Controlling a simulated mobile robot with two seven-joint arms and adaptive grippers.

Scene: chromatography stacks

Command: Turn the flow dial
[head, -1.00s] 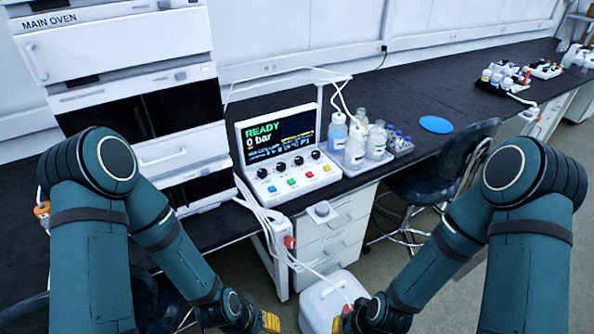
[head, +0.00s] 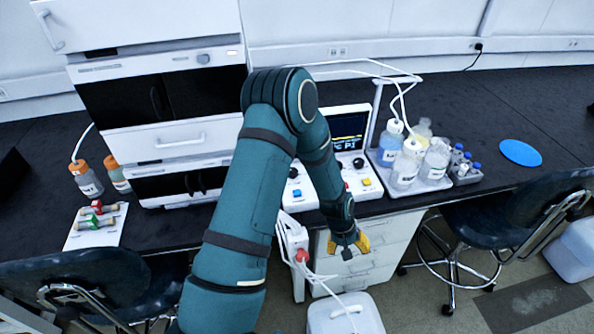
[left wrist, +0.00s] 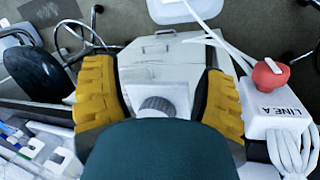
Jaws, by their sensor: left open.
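A grey ribbed dial (left wrist: 157,105) sits on a white square mount on the front of the white drawer unit, low in the middle of the left wrist view. In the head view it is a small dark shape (head: 346,254) between the fingertips. My left gripper (head: 348,243) is open, its yellow fingers on either side of the dial, with a visible gap to each in the left wrist view. My arm hides part of the control panel (head: 297,197), whose black knobs and coloured buttons partly show. My right gripper is out of view.
A red knob (left wrist: 270,75) on a white box marked LINE A, with white cables, is close beside the gripper. A white container (head: 345,315) stands on the floor below. A bottle tray (head: 432,182) and a chair (head: 510,215) are to the right.

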